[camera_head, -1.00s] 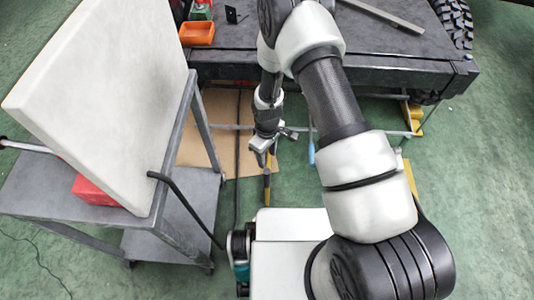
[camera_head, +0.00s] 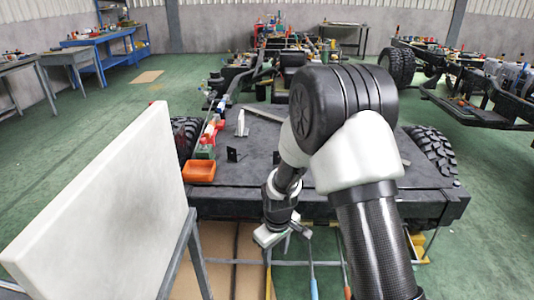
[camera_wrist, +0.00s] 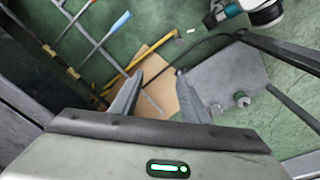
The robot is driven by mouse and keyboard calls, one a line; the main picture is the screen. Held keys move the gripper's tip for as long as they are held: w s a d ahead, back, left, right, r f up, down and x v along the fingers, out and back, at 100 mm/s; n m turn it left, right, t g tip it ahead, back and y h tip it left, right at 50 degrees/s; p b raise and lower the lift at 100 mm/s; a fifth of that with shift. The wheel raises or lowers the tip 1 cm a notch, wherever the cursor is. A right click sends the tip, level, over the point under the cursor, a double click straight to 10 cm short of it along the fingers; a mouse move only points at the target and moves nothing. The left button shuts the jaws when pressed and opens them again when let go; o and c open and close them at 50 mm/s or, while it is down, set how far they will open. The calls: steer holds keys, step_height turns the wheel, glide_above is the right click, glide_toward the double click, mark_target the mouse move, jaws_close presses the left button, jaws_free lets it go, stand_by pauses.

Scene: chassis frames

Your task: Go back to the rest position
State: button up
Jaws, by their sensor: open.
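My gripper (camera_head: 268,250) hangs at the end of my arm, just in front of the black chassis deck's near edge in the head view. The fingertips are small and partly cut off by the angle there. In the wrist view my gripper (camera_wrist: 161,80) shows two grey fingers spread apart with nothing between them. Below them lie a cardboard sheet (camera_wrist: 157,97) and the green floor.
The black chassis (camera_head: 350,190) carries an orange bin (camera_head: 199,171). A white panel (camera_head: 110,215) stands on a grey cart at left. Tools, including a blue-handled one (camera_wrist: 121,23), are below my gripper. Open green floor (camera_head: 85,150) lies at the back left.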

steer(key=s+d+r+m+t, duration=0.15)
steer(key=s+d+r, duration=0.25)
steer(key=r, duration=0.8)
steer(key=s+d+r+m+t, duration=0.1)
steer(key=s+d+r+m, duration=0.2)
steer(key=r, duration=0.9)
steer(key=s+d+r+m+t, duration=0.1)
steer(key=s+d+r+m, duration=0.1)
steer(key=s+r, duration=0.45)
steer(key=s+d+r+m+t, duration=0.1)
steer(key=s+d+r+m, duration=0.15)
steer(key=s, duration=0.65)
step_height(320, 180, up, 18)
steer(key=p, duration=1.8)
steer(key=shift+w+n+p, duration=0.2)
steer(key=shift+n+p, duration=0.2)
